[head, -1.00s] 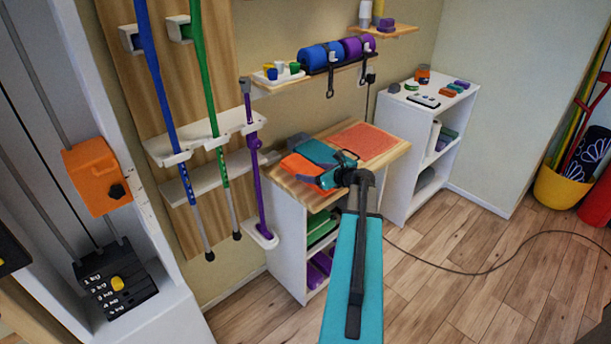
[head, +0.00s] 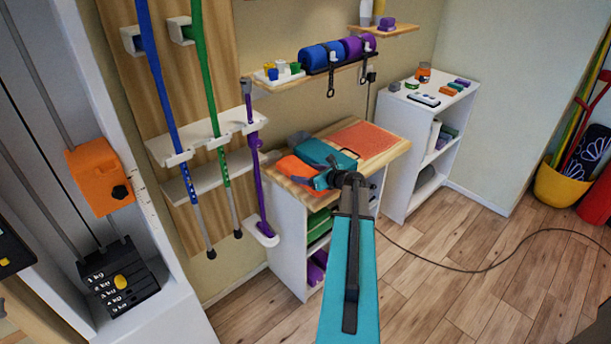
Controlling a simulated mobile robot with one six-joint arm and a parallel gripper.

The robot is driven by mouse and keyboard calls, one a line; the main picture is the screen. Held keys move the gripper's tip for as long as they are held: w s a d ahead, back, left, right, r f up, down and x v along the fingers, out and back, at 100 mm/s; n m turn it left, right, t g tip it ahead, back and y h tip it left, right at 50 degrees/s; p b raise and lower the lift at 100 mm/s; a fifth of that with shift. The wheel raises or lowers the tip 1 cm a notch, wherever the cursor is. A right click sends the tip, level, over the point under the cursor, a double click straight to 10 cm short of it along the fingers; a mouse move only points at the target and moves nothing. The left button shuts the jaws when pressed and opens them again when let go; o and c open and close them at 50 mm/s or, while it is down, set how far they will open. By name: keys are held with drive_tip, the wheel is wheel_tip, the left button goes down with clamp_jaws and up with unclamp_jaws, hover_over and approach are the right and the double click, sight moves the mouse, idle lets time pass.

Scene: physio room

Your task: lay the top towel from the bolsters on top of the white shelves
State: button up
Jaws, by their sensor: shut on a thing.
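A teal towel (head: 318,152) lies over an orange towel (head: 291,165) at the left end of a wood-topped cabinet (head: 378,167). My gripper (head: 323,181) is at the near edge of the teal towel and is shut on it. My wrist hides part of the grip, and I cannot tell how far the towel is lifted. Blue and purple rolls (head: 322,57) sit on a wall shelf behind. The white shelves (head: 398,162) stand to the right of the cabinet, with small items on top.
An orange mat (head: 360,140) covers the cabinet's right half. A purple cane (head: 255,170) hangs left. A cable (head: 480,268) crosses the floor.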

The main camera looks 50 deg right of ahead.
drive_tip(key=shift+f, duration=0.45)
drive_tip(key=shift+f, duration=0.2)
drive_tip(key=o, duration=1.1)
drive_tip(key=shift+r, duration=0.2)
drive_tip(key=b+v, duration=0.3)
drive_tip(key=v, duration=0.9)
drive_tip(key=shift+f, duration=0.1)
